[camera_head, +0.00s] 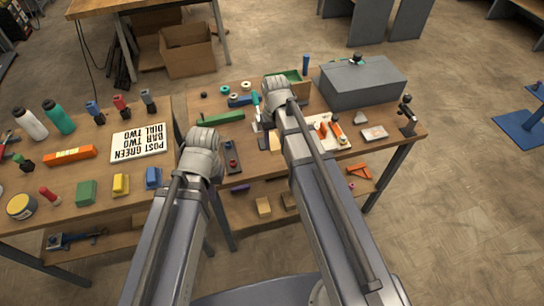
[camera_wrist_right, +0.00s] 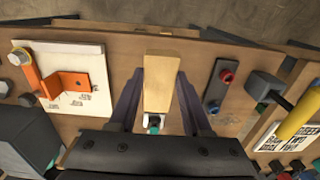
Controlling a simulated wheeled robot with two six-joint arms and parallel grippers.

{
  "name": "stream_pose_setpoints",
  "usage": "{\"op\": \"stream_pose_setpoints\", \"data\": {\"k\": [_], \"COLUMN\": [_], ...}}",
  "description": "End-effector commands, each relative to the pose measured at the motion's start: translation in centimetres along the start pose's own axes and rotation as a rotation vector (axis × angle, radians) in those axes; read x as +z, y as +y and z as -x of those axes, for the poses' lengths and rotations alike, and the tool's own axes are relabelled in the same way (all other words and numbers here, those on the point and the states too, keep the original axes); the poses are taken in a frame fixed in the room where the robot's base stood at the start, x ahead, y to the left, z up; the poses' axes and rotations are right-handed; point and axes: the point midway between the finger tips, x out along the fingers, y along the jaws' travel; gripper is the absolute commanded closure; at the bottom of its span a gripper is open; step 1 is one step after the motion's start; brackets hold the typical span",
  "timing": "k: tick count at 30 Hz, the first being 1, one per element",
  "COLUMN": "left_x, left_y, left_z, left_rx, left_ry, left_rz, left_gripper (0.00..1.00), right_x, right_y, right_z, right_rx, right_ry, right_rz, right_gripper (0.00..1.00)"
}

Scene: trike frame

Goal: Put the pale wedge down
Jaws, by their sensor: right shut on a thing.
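The pale wedge (camera_wrist_right: 161,72) is a long wood-coloured block in the right wrist view. It lies between the two dark fingers of my right gripper (camera_wrist_right: 159,88), which is shut on it. The wedge is over the wooden table top, between the white board and the dark button plate; I cannot tell whether it touches the table. In the head view my right gripper (camera_head: 268,139) is largely hidden by its own arm. My left gripper's wrist (camera_head: 200,150) is over the table further left; its fingers are hidden.
A white board (camera_wrist_right: 50,65) with an orange bracket (camera_wrist_right: 68,86) lies on one side of the wedge. A dark plate with red and blue buttons (camera_wrist_right: 219,88) lies on the other. A large grey box (camera_head: 362,82) stands behind. The lettered sign (camera_head: 139,143) lies left.

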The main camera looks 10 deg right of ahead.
Motion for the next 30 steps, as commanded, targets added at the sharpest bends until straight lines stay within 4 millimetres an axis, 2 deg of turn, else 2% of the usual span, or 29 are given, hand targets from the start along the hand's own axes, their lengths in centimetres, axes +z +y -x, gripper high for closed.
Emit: {"op": "stream_pose_setpoints", "data": {"k": [5, 13, 23, 30], "left_x": [-0.1, -0.3, -0.4, -0.6], "left_y": [0.2, 0.6, 0.6, 0.9], "left_z": [-1.9, -5.9, -6.6, -9.4], "left_rx": [0.0, 0.0, 0.0, 0.0], "left_ry": [0.0, 0.0, 0.0, 0.0], "left_rz": [0.0, 0.0, 0.0, 0.0], "left_gripper": [1.0, 1.0, 1.0, 1.0], "right_x": [0.0, 0.0, 0.0, 0.0], "right_y": [0.0, 0.0, 0.0, 0.0], "right_z": [-1.9, -5.9, -6.6, -9.5], "right_rx": [0.0, 0.0, 0.0, 0.0], "right_ry": [0.0, 0.0, 0.0, 0.0], "right_rz": [0.0, 0.0, 0.0, 0.0], "right_gripper": [1.0, 1.0, 1.0, 1.0]}}
